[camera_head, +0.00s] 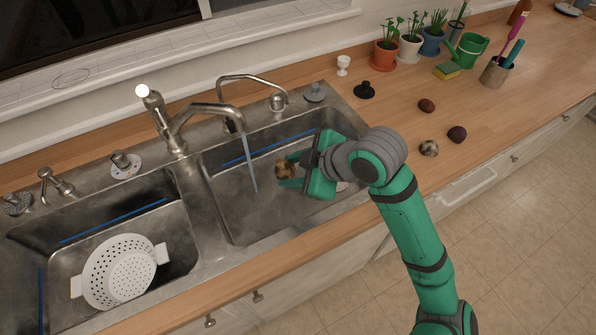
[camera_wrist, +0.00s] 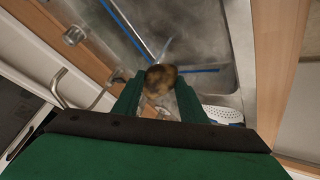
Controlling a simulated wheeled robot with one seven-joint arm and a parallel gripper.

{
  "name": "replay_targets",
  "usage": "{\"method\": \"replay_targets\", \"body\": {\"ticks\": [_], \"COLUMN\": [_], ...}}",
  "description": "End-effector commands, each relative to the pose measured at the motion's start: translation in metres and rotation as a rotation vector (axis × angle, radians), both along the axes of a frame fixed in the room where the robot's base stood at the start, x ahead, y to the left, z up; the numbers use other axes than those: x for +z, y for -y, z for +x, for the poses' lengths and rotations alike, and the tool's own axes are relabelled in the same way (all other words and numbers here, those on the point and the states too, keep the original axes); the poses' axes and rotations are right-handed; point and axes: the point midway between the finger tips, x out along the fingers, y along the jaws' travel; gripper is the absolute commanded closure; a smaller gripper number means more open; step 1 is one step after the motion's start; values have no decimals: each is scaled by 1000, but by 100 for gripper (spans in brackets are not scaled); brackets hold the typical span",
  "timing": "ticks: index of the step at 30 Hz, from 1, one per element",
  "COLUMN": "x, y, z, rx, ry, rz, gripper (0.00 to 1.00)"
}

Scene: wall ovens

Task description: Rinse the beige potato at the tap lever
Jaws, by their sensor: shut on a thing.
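The beige potato (camera_head: 285,169), mottled with brown, is held over the right sink basin (camera_head: 237,205). My gripper (camera_head: 290,170) is shut on it, and the wrist view shows the potato (camera_wrist: 160,79) between the two green fingers. The tap (camera_head: 205,109) has a spout over the right basin, and a bluish stream of water (camera_head: 249,165) falls from it. The potato is to the right of the stream in the head view, apart from it. The tap lever (camera_head: 143,91) with a pale round knob stands up at the tap's base.
A white colander (camera_head: 119,271) sits in the left basin. A thinner curved faucet (camera_head: 252,78) stands behind the right basin. Several dark or speckled potatoes, including one mottled potato (camera_head: 429,148), lie on the wooden counter at right. Potted plants (camera_head: 411,48) and a green watering can (camera_head: 468,49) stand farther back.

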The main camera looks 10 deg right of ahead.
Motion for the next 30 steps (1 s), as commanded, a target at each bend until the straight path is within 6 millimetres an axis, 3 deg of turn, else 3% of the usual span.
{"method": "replay_targets", "body": {"ticks": [30], "x": [-17], "y": [-64], "z": [58], "rx": [2], "ry": [-1], "rz": [1], "gripper": [90]}}
